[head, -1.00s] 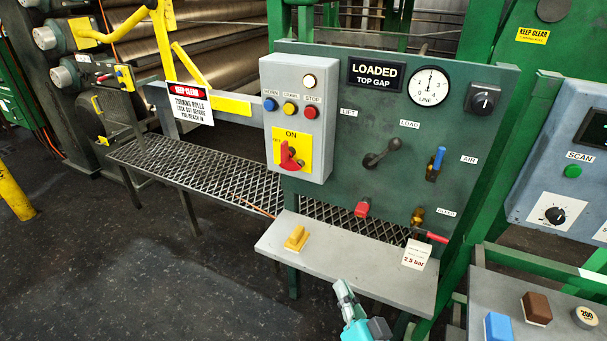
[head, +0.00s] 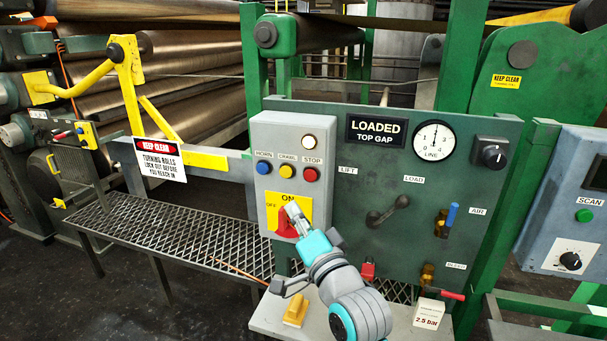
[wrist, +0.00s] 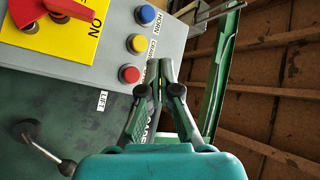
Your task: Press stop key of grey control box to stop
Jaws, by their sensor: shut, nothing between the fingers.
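The grey control box (head: 263,195) hangs at the left of the dark green panel. Its red stop key (head: 311,174) sits at the right of a row with a yellow crawl key (head: 287,171) and a blue horn key (head: 263,168). My gripper (head: 293,209) is shut and empty, below the stop key and overlapping the red rotary switch (head: 285,223) in the head view. In the wrist view, the stop key (wrist: 129,74) is left of my shut fingertips (wrist: 160,66), apart from them in the picture. The depth gap to the box is unclear.
A white lamp (head: 308,142) sits above the keys. The lift lever (head: 386,212) and the blue-handled air valve (head: 448,220) are to the right. A grey shelf (head: 265,318) with a yellow block (head: 296,310) lies below. Turning rolls stand behind at the left.

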